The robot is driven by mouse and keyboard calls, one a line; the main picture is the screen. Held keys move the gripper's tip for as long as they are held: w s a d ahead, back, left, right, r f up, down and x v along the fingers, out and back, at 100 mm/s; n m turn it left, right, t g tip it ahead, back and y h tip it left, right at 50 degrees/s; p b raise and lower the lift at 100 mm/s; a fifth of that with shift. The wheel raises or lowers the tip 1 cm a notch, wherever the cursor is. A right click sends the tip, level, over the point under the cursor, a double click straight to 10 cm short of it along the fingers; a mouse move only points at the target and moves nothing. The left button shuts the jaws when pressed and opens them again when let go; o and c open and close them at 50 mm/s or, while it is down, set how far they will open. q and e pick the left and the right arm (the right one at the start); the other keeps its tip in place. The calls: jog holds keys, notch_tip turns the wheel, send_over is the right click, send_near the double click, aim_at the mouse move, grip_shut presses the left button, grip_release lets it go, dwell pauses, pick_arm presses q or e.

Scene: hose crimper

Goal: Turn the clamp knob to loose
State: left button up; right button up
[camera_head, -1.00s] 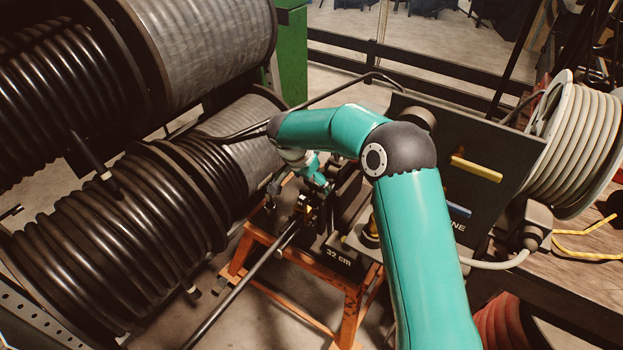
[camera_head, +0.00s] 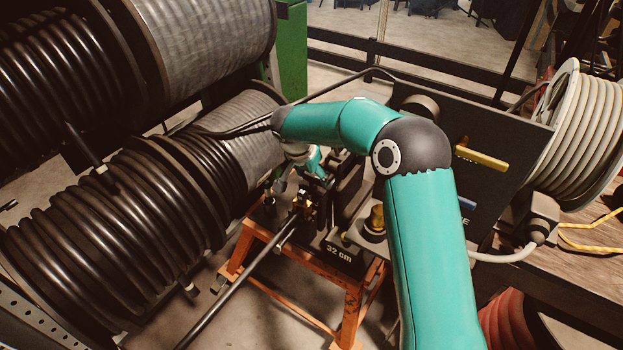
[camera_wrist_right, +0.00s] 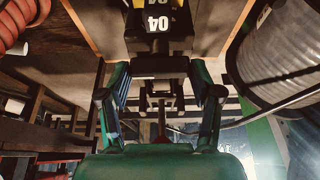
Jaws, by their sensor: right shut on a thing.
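The clamp (camera_head: 302,207), with small brass-coloured parts, sits at the end of the orange stand beside the black hose (camera_head: 235,296). My right gripper (camera_wrist_right: 161,92) reaches down to it from above. In the right wrist view its two fingers stand on either side of a dark piece (camera_wrist_right: 160,68), which I take for the clamp knob, and it is shut on it. The exact contact is dark and partly hidden. In the head view my wrist and arm cover much of the gripper. My left gripper is not in view.
An orange stand (camera_head: 353,300) carries a black block marked 32 cm (camera_head: 338,252). Large black hose reels (camera_head: 110,240) crowd the left. A dark panel with a yellow lever (camera_head: 482,159) and a grey reel (camera_head: 585,135) stand at right. A block marked 04 (camera_wrist_right: 158,24) is near the gripper.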

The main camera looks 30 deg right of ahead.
jog(key=o, duration=1.1)
jog(key=shift+o, duration=0.2)
jog(key=shift+r, duration=0.1)
jog(key=v, duration=1.1)
jog(key=shift+a+r, duration=0.25)
jog(key=shift+r, duration=0.05)
